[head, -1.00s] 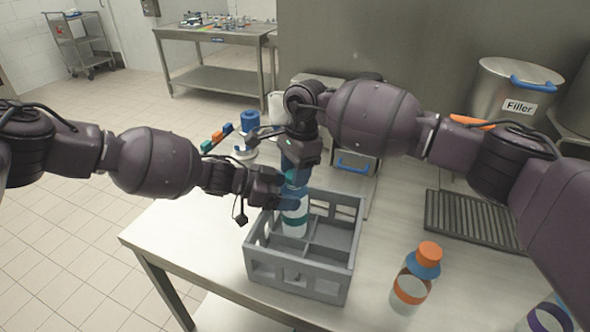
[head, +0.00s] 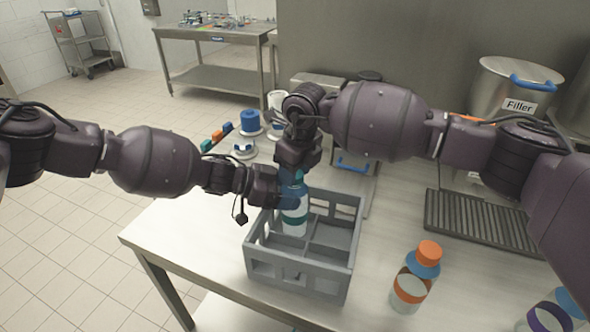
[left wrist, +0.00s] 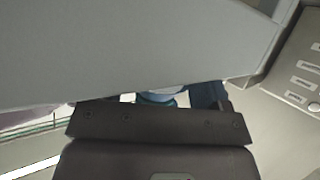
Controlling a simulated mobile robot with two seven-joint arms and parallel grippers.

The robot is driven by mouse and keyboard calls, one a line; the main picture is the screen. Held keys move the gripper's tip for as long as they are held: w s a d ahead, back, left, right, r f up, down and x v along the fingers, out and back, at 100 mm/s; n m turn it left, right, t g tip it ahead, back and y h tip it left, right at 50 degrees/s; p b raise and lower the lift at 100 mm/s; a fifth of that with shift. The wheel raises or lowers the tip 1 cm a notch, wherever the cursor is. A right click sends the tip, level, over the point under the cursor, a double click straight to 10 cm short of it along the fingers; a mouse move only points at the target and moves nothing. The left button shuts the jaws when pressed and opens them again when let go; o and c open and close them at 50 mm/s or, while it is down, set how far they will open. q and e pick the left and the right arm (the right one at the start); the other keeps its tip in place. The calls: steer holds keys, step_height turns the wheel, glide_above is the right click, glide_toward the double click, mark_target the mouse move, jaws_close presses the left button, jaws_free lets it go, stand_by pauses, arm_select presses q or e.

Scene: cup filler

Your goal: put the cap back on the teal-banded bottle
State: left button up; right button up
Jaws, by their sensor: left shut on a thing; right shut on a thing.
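The teal-banded bottle (head: 294,222) stands upright in the back-left compartment of the grey crate (head: 300,281). My left gripper (head: 287,197) is shut on it near its blue shoulder. A teal cap (head: 298,175) shows between my two grippers, over the bottle's mouth. My right gripper (head: 297,167) points down from above and is shut on this cap. The dark fingers hide the join, so I cannot tell whether the cap is seated. In the left wrist view, only a small blue and white part of the bottle (left wrist: 158,97) shows beyond a large grey surface.
An orange-capped bottle (head: 416,278) stands right of the crate, and a purple-banded bottle (head: 552,314) is at the lower right corner. A drip grate (head: 474,222) and the Filler pot (head: 515,92) are at the right. Blue-topped items (head: 250,121) stand behind the crate.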

stand_by(0.3)
steer(key=o, duration=0.9)
steer(key=shift+c, duration=0.2)
steer(key=shift+a, duration=0.1)
steer(key=shift+s, duration=0.1)
steer(key=shift+a+r, duration=0.1)
steer(key=shift+r, duration=0.05)
step_height(320, 180, up, 4)
steer(key=shift+f, duration=0.2)
steer(key=shift+r, duration=0.5)
steer(key=shift+f, duration=0.1)
steer(key=shift+c, duration=0.2)
